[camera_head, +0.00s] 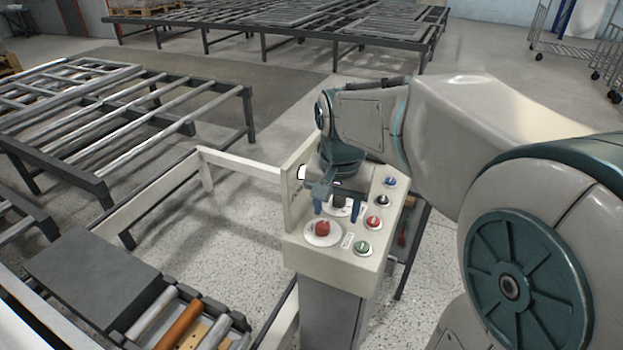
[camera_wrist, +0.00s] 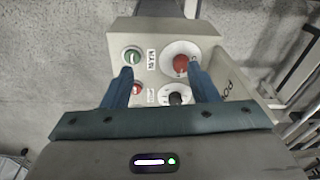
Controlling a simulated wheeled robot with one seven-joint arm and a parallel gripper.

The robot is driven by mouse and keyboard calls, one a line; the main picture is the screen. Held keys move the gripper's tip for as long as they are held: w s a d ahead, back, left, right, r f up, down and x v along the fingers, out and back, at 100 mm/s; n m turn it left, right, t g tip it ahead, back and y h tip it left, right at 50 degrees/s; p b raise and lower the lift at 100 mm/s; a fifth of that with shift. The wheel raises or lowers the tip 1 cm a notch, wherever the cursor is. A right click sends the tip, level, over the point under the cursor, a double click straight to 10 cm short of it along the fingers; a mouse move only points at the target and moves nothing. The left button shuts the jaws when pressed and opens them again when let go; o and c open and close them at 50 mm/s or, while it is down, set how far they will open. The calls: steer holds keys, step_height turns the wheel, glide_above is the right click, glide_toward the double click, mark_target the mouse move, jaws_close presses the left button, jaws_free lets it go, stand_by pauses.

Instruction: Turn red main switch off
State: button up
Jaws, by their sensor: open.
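The red main switch (camera_head: 322,229) is a red knob on a round pale plate at the near left of the control panel's top. In the wrist view the red main switch (camera_wrist: 181,64) shows just beyond the tip of the right finger. My gripper (camera_head: 336,210) is over the panel, behind the switch in the head view, with its two blue fingers pointing down. In the wrist view my gripper (camera_wrist: 160,75) is open with nothing between its fingers. A black knob (camera_wrist: 176,98) on another round plate lies nearer the palm, partly hidden.
The panel box (camera_head: 290,250) stands on a grey post. It also carries a green button (camera_head: 361,247), a red button (camera_head: 373,223), a black button (camera_head: 382,200) and a blue button (camera_head: 390,182). An upright plate (camera_head: 294,190) edges its left side. Roller conveyors (camera_head: 110,110) stand at left.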

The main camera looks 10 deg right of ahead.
mark_target(325, 225)
steer(key=w+m+g, duration=0.1)
steer(key=w+m, duration=0.3)
steer(key=w, duration=0.6)
steer(key=f, duration=0.4)
steer(key=f+p, duration=0.1)
steer(key=f, duration=0.8)
steer(key=shift+s+f+p, duration=0.25)
steer(key=shift+f+p, duration=0.05)
steer(key=shift+a, duration=0.1)
steer(key=c, duration=1)
steer(key=shift+d, duration=0.2)
steer(key=shift+f, duration=0.1)
